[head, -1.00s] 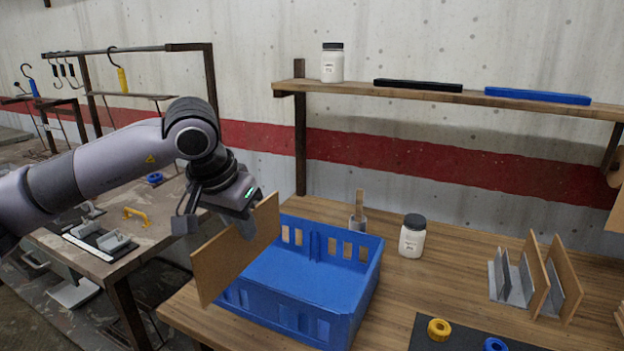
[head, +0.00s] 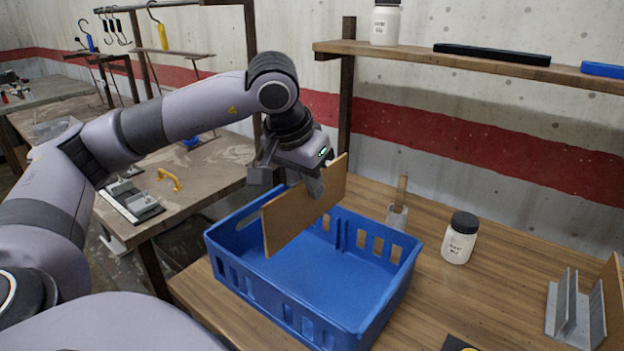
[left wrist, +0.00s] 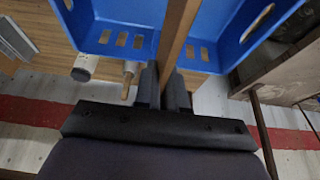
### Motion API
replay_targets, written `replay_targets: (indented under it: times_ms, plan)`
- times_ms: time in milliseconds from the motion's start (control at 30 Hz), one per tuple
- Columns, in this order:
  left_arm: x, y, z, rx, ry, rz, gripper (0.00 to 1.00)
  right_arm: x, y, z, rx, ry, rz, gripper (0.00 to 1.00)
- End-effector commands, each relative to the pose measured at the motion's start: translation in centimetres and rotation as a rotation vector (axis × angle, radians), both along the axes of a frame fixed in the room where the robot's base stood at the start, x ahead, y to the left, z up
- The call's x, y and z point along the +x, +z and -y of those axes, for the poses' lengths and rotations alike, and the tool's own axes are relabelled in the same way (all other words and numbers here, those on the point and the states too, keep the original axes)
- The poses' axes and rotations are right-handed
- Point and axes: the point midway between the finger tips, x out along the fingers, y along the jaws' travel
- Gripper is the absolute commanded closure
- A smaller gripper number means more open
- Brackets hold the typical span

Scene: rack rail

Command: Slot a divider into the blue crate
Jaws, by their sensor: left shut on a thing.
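The blue crate (head: 330,285) stands on the wooden table, open at the top, with slots in its walls. Its floor looks empty. My left gripper (head: 312,186) is shut on the top edge of a brown divider (head: 298,212). The divider is upright and over the left part of the crate, its lower edge seeming to be around rim height; I cannot tell whether it touches the crate. In the left wrist view the divider (left wrist: 178,30) runs edge-on from between the fingers, with the crate (left wrist: 112,38) behind it. My right gripper is in neither view.
A grey rack (head: 575,308) is at the right. A shelf (head: 450,58) hangs above; another bench (head: 190,175) is left.

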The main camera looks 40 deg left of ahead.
Motion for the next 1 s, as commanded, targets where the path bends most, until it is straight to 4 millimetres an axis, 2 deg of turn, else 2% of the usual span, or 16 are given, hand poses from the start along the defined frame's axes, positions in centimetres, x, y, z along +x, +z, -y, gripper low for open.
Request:
replay_targets:
  times_ms: [533, 700, 1000]
  plan:
    - [0.0, -5.7, 0.0, 0.000, 0.001, 0.001, 1.00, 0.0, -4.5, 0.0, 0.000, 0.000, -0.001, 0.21]
    - [0.0, -6.4, 0.0, 0.000, 0.000, 0.001, 1.00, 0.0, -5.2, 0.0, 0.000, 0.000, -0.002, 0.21]
    - [0.0, -6.3, 0.0, 0.000, 0.000, 0.001, 1.00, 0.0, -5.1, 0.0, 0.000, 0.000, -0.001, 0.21]
